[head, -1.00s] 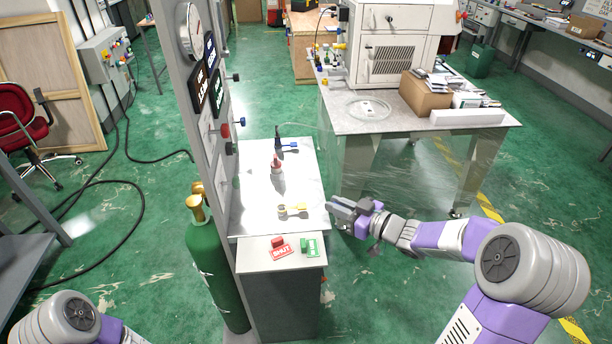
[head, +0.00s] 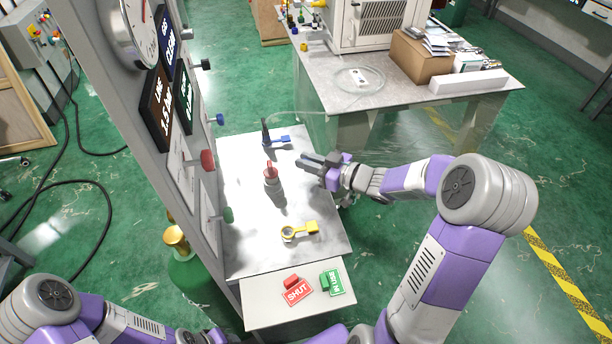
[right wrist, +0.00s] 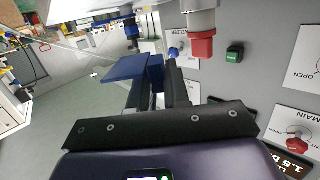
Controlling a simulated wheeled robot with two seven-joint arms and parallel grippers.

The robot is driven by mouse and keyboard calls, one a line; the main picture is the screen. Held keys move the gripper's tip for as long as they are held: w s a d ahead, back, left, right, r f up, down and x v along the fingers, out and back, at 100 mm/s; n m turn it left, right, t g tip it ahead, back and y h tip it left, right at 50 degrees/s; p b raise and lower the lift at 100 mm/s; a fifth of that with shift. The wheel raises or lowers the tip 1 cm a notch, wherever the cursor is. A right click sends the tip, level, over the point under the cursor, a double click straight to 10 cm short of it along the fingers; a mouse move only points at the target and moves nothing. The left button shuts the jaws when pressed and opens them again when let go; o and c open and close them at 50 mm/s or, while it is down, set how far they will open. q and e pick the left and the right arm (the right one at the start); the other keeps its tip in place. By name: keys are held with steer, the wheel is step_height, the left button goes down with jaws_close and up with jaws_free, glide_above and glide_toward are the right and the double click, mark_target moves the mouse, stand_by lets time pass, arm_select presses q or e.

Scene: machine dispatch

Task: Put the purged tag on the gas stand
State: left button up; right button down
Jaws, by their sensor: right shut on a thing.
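The gas stand (head: 187,215) is a grey upright panel with a gauge, screens and coloured knobs above a grey bench top (head: 250,215). My right gripper (head: 308,166) is over the bench's right edge, right of a red-topped grey fitting (head: 272,180). In the right wrist view its fingers (right wrist: 160,88) are shut on a small blue tag (right wrist: 125,68), a flat plate with a block; no lettering shows. The tag is clear of the panel. A red SHUT tag (head: 297,291) and a green tag (head: 331,283) lie on the front shelf. My left gripper is out of view.
A blue-handled fitting (head: 279,140) and a yellow-handled one (head: 300,231) stand on the bench. A green gas cylinder (head: 190,280) is left of it. A second table (head: 440,115) with a machine and boxes stands behind. Green floor is open at right.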

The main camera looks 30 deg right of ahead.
mark_target(308, 183)
steer(key=shift+s+f, duration=0.1)
steer(key=shift+f, duration=0.8)
steer(key=shift+f+b, duration=0.9)
steer(key=shift+f, duration=1.2)
steer(key=shift+f, duration=0.1)
steer(key=c, duration=1.1)
jaws_free()
